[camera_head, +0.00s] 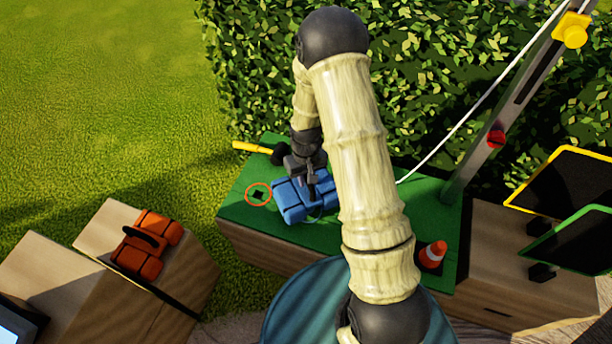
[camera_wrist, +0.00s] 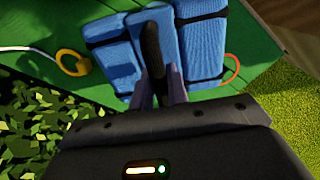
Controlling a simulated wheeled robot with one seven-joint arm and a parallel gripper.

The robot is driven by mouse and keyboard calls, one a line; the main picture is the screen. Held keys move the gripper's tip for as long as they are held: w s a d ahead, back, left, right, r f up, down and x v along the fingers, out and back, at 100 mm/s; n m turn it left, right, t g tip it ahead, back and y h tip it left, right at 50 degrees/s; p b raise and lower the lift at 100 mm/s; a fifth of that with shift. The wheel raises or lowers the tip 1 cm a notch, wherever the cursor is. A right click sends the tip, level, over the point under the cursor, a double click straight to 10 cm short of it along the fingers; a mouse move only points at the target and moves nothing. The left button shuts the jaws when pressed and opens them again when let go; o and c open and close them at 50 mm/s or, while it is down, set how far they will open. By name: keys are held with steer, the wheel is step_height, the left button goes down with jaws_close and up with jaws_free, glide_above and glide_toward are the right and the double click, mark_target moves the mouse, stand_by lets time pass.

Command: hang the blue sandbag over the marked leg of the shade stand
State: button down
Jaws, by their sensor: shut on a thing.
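The blue sandbag (camera_head: 290,201) is at the green top (camera_head: 235,212) of a wooden block. My gripper (camera_head: 313,178) is shut on its dark handle, which stands between the fingers in the wrist view (camera_wrist: 150,50). The sandbag's blue lobes (camera_wrist: 203,40) show on both sides of the handle. I cannot tell whether it rests on the green top or hangs just above it. The shade stand's grey pole (camera_head: 520,95) rises at the right; I cannot make out a marked leg.
An orange sandbag (camera_head: 147,244) lies on a wooden block at the left. A yellow-handled tool (camera_head: 252,147) lies behind the blue sandbag. A traffic cone (camera_head: 433,254) stands right of my arm. A white cord (camera_head: 470,112) slants across. A hedge (camera_head: 255,60) stands behind.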

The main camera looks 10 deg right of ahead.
mark_target(306, 188)
steer(key=shift+f+b, duration=0.3)
steer(key=shift+f, duration=1.3)
steer(key=c, duration=1.4)
jaws_free()
steer(key=shift+f, duration=0.15)
steer(key=shift+o, duration=0.2)
step_height(306, 188, up, 11)
steer(key=shift+r+p, duration=0.1)
steer(key=shift+p, duration=1.15)
steer(key=shift+r, duration=0.5)
steer(key=shift+s, duration=0.1)
